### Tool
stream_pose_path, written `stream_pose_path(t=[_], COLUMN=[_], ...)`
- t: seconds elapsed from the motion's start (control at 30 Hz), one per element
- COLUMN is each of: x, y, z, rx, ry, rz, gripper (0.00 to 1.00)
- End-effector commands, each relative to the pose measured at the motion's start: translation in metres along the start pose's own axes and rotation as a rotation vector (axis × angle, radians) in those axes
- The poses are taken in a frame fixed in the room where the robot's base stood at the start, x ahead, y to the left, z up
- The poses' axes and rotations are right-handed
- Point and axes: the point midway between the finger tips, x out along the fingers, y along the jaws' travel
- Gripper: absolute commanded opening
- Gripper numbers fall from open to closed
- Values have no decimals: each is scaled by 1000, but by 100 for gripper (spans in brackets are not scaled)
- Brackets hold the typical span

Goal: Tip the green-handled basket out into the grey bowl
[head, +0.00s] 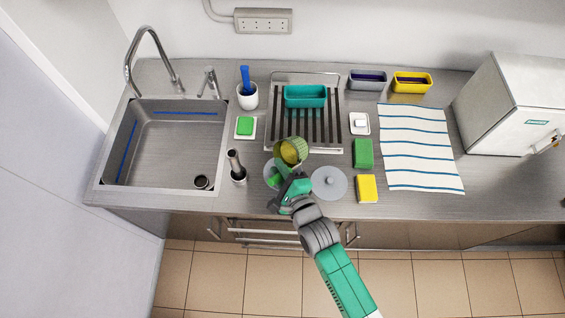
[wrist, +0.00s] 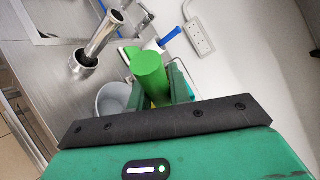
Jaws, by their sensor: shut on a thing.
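My gripper (head: 285,180) is shut on the green handle of the basket. The green handle (wrist: 149,72) shows between the fingers in the wrist view. The basket (head: 291,150), olive-yellow with a pale green rim, is held up beyond the gripper near the rack's front edge; whether it is tilted, and what it holds, I cannot tell. The grey bowl (head: 268,168) is on the counter, partly hidden by my gripper and the basket. Its rim and inside also show in the wrist view (wrist: 111,97), left of the handle.
A round grey lid (head: 329,184) lies right of my gripper. A metal holder (head: 236,168) stands left of the bowl. Behind is a drying rack (head: 334,128) with a teal tub (head: 305,96). Green (head: 363,153) and yellow (head: 367,189) sponges lie to the right.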

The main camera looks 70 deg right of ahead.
Motion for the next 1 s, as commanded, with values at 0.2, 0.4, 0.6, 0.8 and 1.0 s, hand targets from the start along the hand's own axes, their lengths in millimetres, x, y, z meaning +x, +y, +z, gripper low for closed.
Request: stream_pose_path(t=[0.2,0.4,0.6,0.8,1.0], x=[2,3,3,4,4], y=[18,27,36,44,51], z=[-5,-6,-8,-9,-10], rx=[-77,-135,-184,-232,-277], ry=[-1,0,0,0,-1], rz=[-34,-57,-77,-97,-116], gripper=[0,0,0,0,0])
